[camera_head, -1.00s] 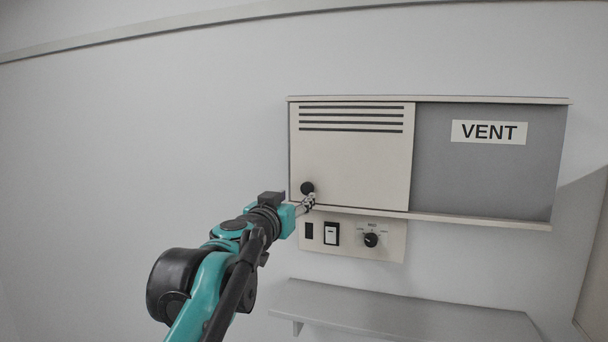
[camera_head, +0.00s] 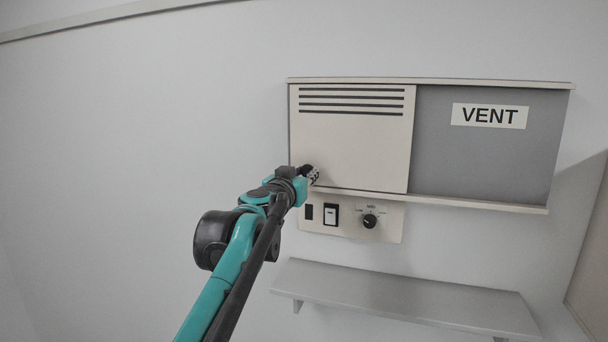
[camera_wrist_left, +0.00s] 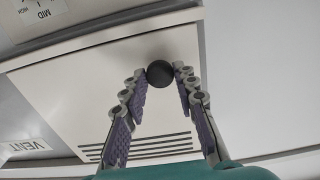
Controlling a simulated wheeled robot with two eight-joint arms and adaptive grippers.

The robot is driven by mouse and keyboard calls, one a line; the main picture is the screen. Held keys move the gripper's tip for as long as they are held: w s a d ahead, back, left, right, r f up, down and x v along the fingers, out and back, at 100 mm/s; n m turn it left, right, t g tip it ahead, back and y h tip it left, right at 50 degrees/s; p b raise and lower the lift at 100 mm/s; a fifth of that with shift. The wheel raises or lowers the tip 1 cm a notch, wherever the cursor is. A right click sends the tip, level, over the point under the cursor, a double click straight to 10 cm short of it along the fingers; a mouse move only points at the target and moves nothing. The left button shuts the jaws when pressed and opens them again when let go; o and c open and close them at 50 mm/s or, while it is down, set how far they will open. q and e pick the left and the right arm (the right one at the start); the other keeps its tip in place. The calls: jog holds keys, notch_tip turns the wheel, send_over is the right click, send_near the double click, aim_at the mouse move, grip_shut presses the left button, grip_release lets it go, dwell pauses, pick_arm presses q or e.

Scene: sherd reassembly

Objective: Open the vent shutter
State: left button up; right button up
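The vent shutter (camera_head: 350,145) is a cream sliding panel with dark slots near its top, covering the left part of the vent unit. A grey panel (camera_head: 480,150) labelled VENT fills the right part. The shutter's round black knob (camera_wrist_left: 159,73) sits at its lower left corner. In the head view the gripper mostly hides it. My left gripper (camera_head: 313,175) is at the knob. In the left wrist view its two purple-padded fingers (camera_wrist_left: 159,76) are spread, with the knob between their tips and narrow gaps seeming to show on both sides. My right gripper is not in view.
Below the shutter is a control plate (camera_head: 350,219) with a rocker switch (camera_head: 331,214) and a rotary dial (camera_head: 369,221). A grey shelf (camera_head: 400,297) juts out lower down. Rails run along the unit's top and bottom edges. The wall to the left is clear.

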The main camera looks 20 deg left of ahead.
pick_arm(q)
jog(key=d, duration=0.9)
jog(key=d+p, duration=0.1)
jog(key=d, duration=0.9)
jog(key=s+d, duration=0.1)
jog(key=d, duration=0.9)
jog(key=shift+p, duration=0.3)
grip_shut()
jog(key=o, duration=0.8)
grip_release()
jog(key=o, duration=0.3)
jog(key=shift+w, duration=0.1)
jog(key=s, duration=1.2)
jog(key=shift+a, duration=0.2)
